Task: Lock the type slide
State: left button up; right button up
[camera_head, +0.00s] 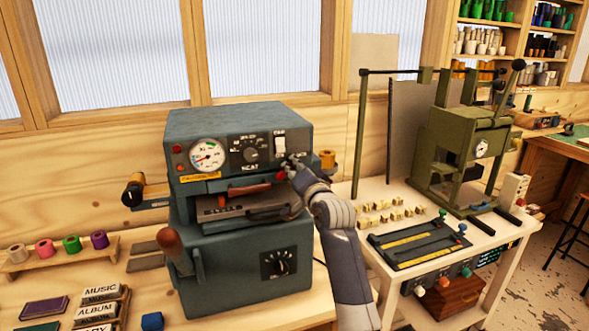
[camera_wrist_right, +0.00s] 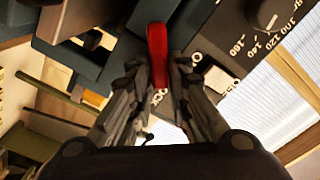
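The blue-grey foil press (camera_head: 245,130) stands on the left bench. My right gripper (camera_head: 290,170) is at the right side of the opening, beside a small red lever tip (camera_head: 281,177). In the right wrist view the red lever (camera_wrist_right: 157,50) stands between the fingers of my right gripper (camera_wrist_right: 159,75). The fingers are close to it on both sides; contact is unclear. My left gripper is out of view.
A brown-knobbed lever (camera_head: 170,241) sticks out at the press's front left. Blocks marked MUSIC and ALBUM (camera_head: 98,300) lie on the bench, near a rack of coloured rolls (camera_head: 60,255). A white cart (camera_head: 480,235) with a green press (camera_head: 465,150) stands to the right.

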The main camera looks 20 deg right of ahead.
jog(key=shift+r+n+p, duration=0.15)
jog(key=shift+n+p, duration=0.15)
jog(key=shift+p, duration=0.25)
grip_shut()
jog(key=shift+n+p, duration=0.4)
jog(key=o, duration=0.8)
grip_release()
jog(key=shift+c, duration=0.2)
jog(key=s, duration=1.2)
jog(key=shift+d+f, duration=0.2)
